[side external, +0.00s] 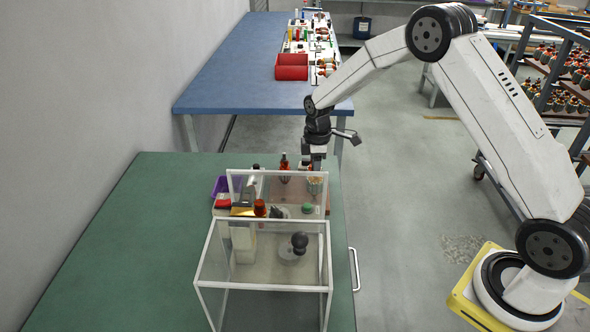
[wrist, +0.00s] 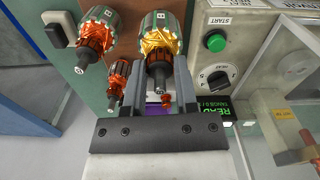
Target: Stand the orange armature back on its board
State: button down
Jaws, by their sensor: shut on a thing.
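My gripper (wrist: 166,62) points down and is shut on an armature with yellow-orange windings (wrist: 158,42). Its grey-green core is upright, with its shaft toward the wrist camera between the fingers. In the side view my gripper (side external: 316,168) is over the same armature (side external: 316,186), seen partly behind the clear guard. A darker orange armature (wrist: 98,30) stands to its left in the wrist view, and a smaller orange one (wrist: 117,78) is close beside the left finger. The brown board (wrist: 88,88) is under them. Whether the held armature touches the board is hidden.
A clear-walled guard with a white frame (side external: 262,222) stands at the front of the green table (side external: 110,232). A control panel (wrist: 222,68) with a green start button and a knob is right of the fingers. A purple bin (side external: 220,186) is behind. The table's left is clear.

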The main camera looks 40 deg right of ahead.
jog(key=shift+f, duration=1.3)
dwell(0.6)
jog(key=shift+c, duration=1.6)
grip_release()
jog(key=shift+r, duration=0.15)
jog(key=shift+r, duration=2.1)
jog(key=shift+r, duration=3.9)
